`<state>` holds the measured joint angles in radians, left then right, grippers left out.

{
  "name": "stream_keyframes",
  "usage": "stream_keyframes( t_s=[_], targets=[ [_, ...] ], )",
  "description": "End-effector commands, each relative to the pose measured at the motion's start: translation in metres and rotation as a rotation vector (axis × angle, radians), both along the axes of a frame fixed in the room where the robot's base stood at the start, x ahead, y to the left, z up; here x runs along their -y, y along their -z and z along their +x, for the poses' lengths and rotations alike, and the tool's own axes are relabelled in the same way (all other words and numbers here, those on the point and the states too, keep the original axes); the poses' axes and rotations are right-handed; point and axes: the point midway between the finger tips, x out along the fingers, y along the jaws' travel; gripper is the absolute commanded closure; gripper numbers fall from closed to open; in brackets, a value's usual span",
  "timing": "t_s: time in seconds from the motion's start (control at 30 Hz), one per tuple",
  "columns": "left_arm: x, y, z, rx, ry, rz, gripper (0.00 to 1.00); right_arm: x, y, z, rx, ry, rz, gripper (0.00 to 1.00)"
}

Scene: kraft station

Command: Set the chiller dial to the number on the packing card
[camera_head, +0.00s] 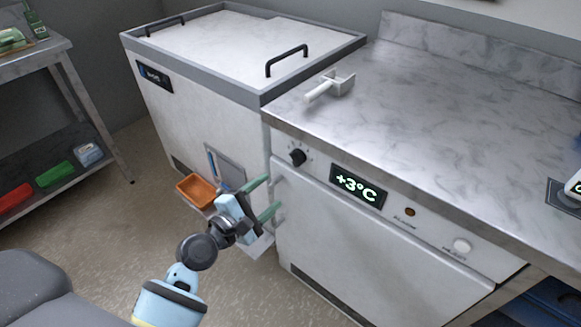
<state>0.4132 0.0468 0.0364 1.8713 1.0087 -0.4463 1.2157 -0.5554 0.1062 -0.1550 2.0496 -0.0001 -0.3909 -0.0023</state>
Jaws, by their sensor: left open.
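The chiller dial (297,157) is a small black knob at the left of the front panel under the steel counter. The chiller display (357,186) to its right reads "+3°C" in pale green. My left gripper (268,196) is open and empty, with green fingers, below and left of the dial and apart from it. It is in front of the left edge of the chiller door (370,245). I cannot make out a packing card in this view. My right gripper is not in view.
A white chest (200,125) with black lid handles stands left of the chiller. An orange tray (196,190) sits at its front. A white-handled scoop (328,88) lies on the counter (430,130). An amber lamp (410,212) and a white button (462,246) are right of the display.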

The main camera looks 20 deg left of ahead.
Motion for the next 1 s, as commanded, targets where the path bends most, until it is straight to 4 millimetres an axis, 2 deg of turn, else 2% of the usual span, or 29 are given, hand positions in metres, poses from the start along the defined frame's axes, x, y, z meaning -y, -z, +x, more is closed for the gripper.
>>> stream_keyframes(
  t_s=[0.1,0.2,0.47,0.8,1.0],
  targets=[
    [-0.001,-0.014,0.014,0.016,0.002,-0.107,0.42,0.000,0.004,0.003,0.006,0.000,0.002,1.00],
    [-0.001,-0.020,0.018,0.021,0.004,-0.139,0.42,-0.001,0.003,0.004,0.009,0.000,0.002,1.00],
    [0.002,-0.021,0.025,0.022,0.004,-0.139,0.42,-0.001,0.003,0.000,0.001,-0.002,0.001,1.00],
    [0.018,-0.021,0.071,0.021,0.004,-0.136,0.42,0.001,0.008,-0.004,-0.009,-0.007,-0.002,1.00],
    [0.024,-0.020,0.087,0.021,0.003,-0.136,0.42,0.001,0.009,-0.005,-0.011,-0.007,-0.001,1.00]
  ],
)
